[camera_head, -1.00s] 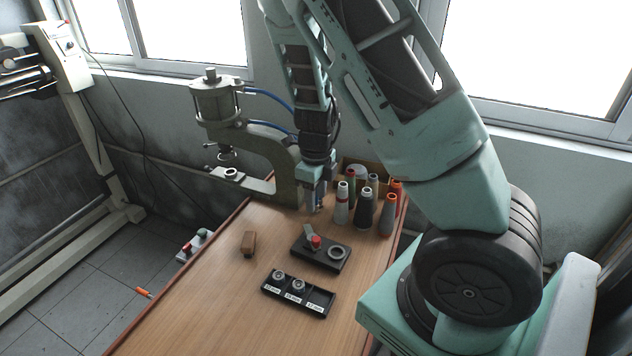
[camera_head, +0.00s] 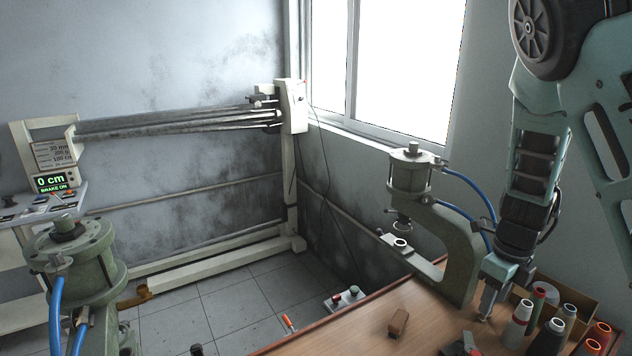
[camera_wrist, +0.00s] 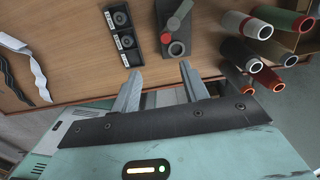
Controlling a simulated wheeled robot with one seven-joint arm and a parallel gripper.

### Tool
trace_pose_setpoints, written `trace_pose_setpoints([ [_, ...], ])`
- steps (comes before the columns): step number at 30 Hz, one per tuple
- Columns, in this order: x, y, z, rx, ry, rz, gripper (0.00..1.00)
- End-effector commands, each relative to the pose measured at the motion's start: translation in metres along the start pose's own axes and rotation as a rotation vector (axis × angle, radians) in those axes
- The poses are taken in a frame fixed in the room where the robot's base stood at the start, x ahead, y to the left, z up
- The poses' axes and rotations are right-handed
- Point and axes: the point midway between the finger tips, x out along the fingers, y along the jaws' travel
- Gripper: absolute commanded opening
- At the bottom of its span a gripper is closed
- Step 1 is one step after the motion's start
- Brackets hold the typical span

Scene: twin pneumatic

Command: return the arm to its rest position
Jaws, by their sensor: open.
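My gripper (camera_head: 487,303) hangs low over the wooden table (camera_head: 430,312) in the head view, beside the foot of the grey-green press (camera_head: 460,255). In the wrist view its two fingers (camera_wrist: 160,74) are spread apart with nothing between them. My arm comes down from the top right of the head view, and its upper part is cut off by the frame. The thread spools (camera_head: 520,322) stand just right of the gripper.
A second press (camera_head: 75,255) stands at lower left. A brown block (camera_head: 398,322) lies on the table. The wrist view shows a black compartment tray (camera_wrist: 124,38) and a fixture with a grey ring (camera_wrist: 176,48). A wall and window (camera_head: 400,60) stand behind.

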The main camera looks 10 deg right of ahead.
Motion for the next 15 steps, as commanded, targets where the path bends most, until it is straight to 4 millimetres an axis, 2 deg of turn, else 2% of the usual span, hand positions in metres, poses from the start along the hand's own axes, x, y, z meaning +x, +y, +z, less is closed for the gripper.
trace_pose_setpoints([
  [2, 0.011, 0.026, 0.009, -0.164, -0.014, 0.038, 0.45],
  [4, 0.02, 0.063, 0.019, -0.41, -0.036, 0.083, 0.45],
  [8, 0.029, 0.147, 0.027, -1.035, -0.099, 0.15, 0.45],
  [9, 0.03, 0.172, 0.025, -1.239, -0.121, 0.16, 0.45],
  [11, 0.031, 0.207, 0.019, -1.549, -0.15, 0.163, 0.45],
  [12, 0.031, 0.229, 0.013, -1.757, -0.167, 0.158, 0.45],
  [15, 0.034, 0.276, -0.007, -2.27, -0.19, 0.124, 0.45],
])
